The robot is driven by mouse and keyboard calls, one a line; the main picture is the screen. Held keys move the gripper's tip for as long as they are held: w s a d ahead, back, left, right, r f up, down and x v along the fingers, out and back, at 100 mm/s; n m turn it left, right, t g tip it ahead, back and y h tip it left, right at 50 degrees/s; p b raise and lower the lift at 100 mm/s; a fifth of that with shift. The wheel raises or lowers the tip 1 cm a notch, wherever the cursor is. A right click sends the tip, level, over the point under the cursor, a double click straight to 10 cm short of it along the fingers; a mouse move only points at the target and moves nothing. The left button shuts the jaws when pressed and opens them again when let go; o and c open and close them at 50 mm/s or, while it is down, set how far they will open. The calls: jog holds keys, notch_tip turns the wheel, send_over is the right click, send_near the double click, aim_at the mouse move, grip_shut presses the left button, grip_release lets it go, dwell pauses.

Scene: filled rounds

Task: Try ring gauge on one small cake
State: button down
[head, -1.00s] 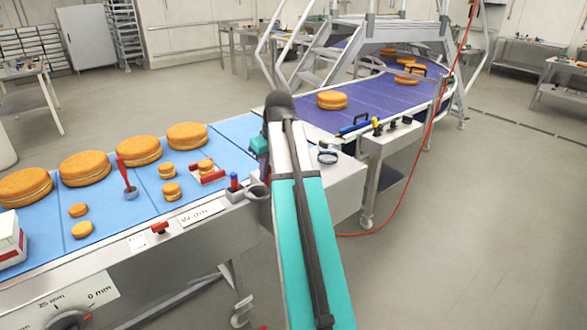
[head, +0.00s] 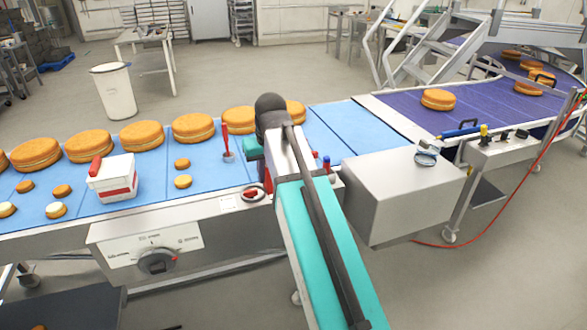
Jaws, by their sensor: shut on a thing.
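My gripper (head: 262,172) is mostly hidden behind my own arm, above the front edge of the belt; its fingertips do not show. A dark ring (head: 257,187), which looks like the ring gauge, hangs at it, and it appears shut on this ring. The ring overlaps a red button in the picture; I cannot tell the gap between them. Small orange cakes lie left of the gripper: one farther (head: 182,163) and one nearer (head: 183,181). Several more lie farther left, one with a pale top (head: 56,210). The ring is apart from these cakes.
Large cakes (head: 193,127) line the far side of the blue belt (head: 205,178). A red-handled tool (head: 227,150) stands left of my arm. A white box with a red band (head: 113,180) stands among the small cakes. A grey housing (head: 400,190) is at right.

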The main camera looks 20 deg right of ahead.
aim_at(244, 189)
jog(key=a, duration=0.6)
jog(key=shift+a+f, duration=0.2)
jog(key=shift+a, duration=0.2)
